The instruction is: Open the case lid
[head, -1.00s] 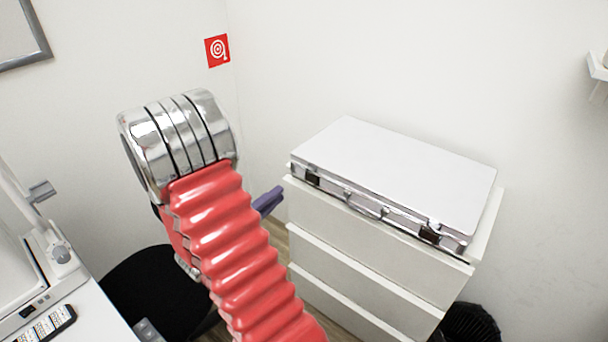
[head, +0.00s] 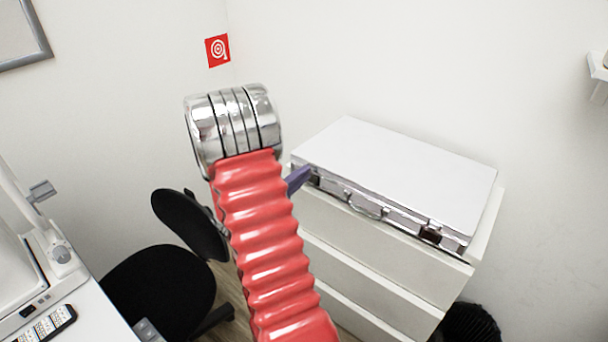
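A silver-white case (head: 400,175) lies flat on top of a white drawer unit, its lid shut. Its handle (head: 365,206) and right latch (head: 431,235) show on the front side. The left latch, near the front left corner, is partly covered by a purple tip. That tip appears to be part of my gripper (head: 298,179); the rest of it is hidden behind my red ribbed arm. The tip overlaps the case's front left corner in the picture; I cannot tell whether it touches. I cannot see whether the gripper is open or shut.
The white drawer unit (head: 390,268) stands against the wall. A black chair (head: 160,292) is at lower left, beside a white desk (head: 95,318) with a remote (head: 50,325). A black bin (head: 470,325) stands at lower right. The space above the case is clear.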

